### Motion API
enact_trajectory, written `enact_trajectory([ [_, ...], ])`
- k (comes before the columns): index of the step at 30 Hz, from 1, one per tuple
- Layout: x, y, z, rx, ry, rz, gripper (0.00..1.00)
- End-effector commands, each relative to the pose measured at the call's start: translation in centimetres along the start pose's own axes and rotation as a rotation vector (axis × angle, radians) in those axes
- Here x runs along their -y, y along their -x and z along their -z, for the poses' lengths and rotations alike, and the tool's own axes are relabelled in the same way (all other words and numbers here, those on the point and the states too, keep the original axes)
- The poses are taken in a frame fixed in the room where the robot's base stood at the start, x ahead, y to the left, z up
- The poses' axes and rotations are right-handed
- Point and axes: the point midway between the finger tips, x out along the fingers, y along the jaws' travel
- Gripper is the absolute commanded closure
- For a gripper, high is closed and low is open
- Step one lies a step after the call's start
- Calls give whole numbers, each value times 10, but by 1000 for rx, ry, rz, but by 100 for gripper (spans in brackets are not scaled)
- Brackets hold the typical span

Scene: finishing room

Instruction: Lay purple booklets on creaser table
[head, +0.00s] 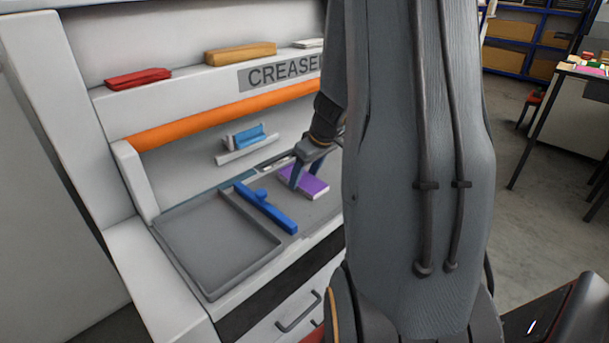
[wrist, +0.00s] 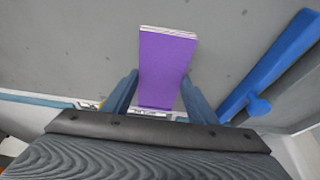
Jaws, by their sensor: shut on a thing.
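A purple booklet (head: 303,184) is at the creaser table (head: 320,207), right of the blue bar. In the wrist view the purple booklet (wrist: 165,68) sits between the two fingers of my gripper (wrist: 153,92), its white page edges at the far end. My gripper (head: 306,178) is shut on the booklet in the head view, fingers pointing down. The booklet is low over the grey table surface; I cannot tell whether it touches. My arm hides the right part of the creaser.
A blue bar with a knob (head: 265,207) lies right of an empty grey tray (head: 215,245). A red item (head: 138,78) and a tan block (head: 240,53) lie on the upper shelf. A blue item (head: 249,136) sits on a small ledge. Another table (head: 568,105) stands at far right.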

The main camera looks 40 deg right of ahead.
Motion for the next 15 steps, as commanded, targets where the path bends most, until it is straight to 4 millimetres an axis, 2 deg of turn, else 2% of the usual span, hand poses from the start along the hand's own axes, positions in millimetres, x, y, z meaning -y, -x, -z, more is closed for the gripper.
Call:
enact_trajectory([
  [2,0,-2,-1,0,0,0,72],
  [3,0,-2,-1,0,0,0,46],
  [6,0,-2,-1,0,0,0,29],
  [15,0,-1,-1,0,0,0,29],
])
